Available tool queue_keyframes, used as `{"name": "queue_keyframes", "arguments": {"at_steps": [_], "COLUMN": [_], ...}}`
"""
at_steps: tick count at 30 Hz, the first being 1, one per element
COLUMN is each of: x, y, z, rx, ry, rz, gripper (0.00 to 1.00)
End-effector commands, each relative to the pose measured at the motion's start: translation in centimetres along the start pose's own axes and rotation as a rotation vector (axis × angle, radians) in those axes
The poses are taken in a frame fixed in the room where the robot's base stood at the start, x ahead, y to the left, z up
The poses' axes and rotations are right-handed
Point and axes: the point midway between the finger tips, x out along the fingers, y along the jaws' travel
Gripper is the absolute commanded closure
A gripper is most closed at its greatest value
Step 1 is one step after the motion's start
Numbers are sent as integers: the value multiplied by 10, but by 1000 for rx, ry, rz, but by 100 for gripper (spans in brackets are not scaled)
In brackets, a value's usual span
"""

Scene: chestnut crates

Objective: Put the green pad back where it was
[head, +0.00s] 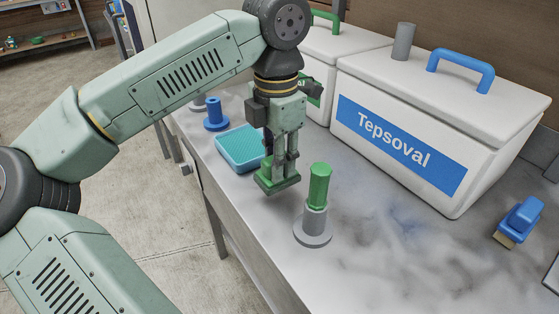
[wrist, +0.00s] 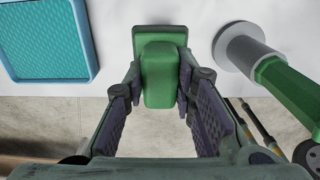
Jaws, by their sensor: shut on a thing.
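The green pad (head: 278,181) is a flat block with a raised grip on top. My gripper (head: 284,158) points down and is shut on that grip. In the wrist view the pad (wrist: 160,72) sits between the two fingers (wrist: 160,95), its grip clasped from both sides. The pad is over the counter near its front edge; I cannot tell whether its underside touches the surface. A teal tray (head: 226,154) with a textured inside lies just left of it, apart from it. The tray also shows in the wrist view (wrist: 96,40).
A green-topped grey post (head: 318,190) stands close right of the pad. A blue spool-shaped thing (head: 215,114) is beyond the tray. White boxes, one marked Tepsoval (head: 480,170), line the back. A blue-handled brush (head: 520,218) lies right. The front-right counter is clear.

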Motion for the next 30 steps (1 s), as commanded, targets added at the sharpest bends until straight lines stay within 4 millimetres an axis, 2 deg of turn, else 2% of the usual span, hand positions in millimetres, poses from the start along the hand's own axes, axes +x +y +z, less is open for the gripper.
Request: {"name": "queue_keyframes", "arguments": {"at_steps": [6, 10, 14, 26, 27, 30], "x": [0, 22, 35, 42, 41, 40], "y": [13, 13, 14, 14, 14, 14], "z": [15, 14, 14, 14, 14, 14], "rx": [1, 2, 1, 0, 0, 0], "ry": [-1, 0, 0, 0, -1, 0], "rz": [-2, -3, 0, 1, 1, 0], "gripper": [98, 98, 98, 98, 74, 67]}}
